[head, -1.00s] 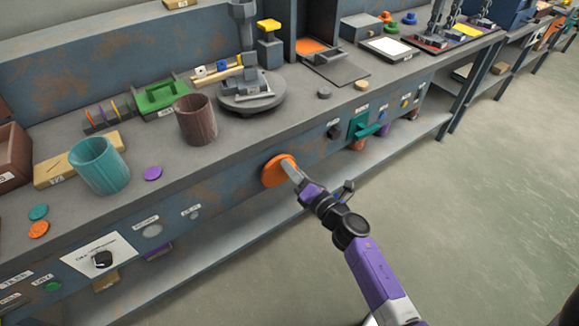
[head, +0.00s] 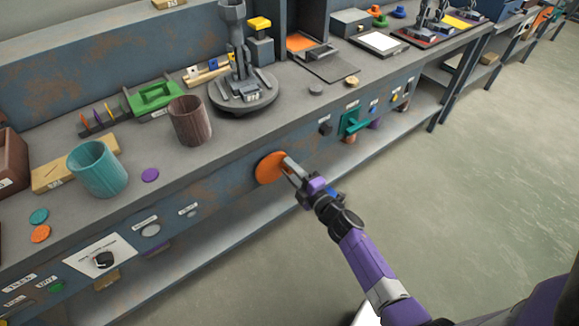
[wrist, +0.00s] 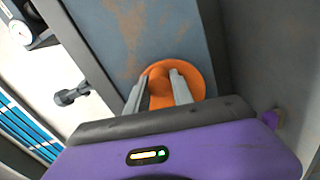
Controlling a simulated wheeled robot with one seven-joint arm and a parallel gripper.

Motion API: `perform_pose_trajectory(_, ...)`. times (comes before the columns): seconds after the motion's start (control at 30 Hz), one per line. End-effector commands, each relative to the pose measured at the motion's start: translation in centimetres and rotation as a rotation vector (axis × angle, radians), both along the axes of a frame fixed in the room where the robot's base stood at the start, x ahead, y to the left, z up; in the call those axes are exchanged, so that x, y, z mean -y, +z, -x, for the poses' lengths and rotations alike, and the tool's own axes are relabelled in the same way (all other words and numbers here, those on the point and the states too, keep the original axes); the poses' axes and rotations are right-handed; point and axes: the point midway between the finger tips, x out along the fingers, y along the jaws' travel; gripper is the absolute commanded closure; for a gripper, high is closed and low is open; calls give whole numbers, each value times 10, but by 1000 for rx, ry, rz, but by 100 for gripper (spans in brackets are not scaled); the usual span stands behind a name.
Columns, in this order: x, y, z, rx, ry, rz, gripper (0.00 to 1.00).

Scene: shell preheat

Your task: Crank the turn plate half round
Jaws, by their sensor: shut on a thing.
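The orange crank (head: 268,167) is a round disc on the front face of the bench. My gripper (head: 288,166) reaches it from the lower right. In the wrist view my gripper's two grey fingers (wrist: 160,88) stand on either side of the crank's orange grip (wrist: 159,84), shut on it, with the disc (wrist: 200,70) behind. The round grey turn plate (head: 246,109) lies on the bench top behind the crank. It carries grey blocks and an upright grey post-like part (head: 235,45).
A brown cup (head: 188,121) and a teal cup (head: 98,169) stand left of the plate. A green tray (head: 155,97) is behind them. A teal handle (head: 355,123) and knobs stick out of the bench front to the right. The floor at right is clear.

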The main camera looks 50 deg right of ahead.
Motion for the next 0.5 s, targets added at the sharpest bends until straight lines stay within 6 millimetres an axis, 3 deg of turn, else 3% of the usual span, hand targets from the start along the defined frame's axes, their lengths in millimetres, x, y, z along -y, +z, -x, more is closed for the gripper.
perform_pose_trajectory(0.5,0,-6,1,28,-2,-106,100)
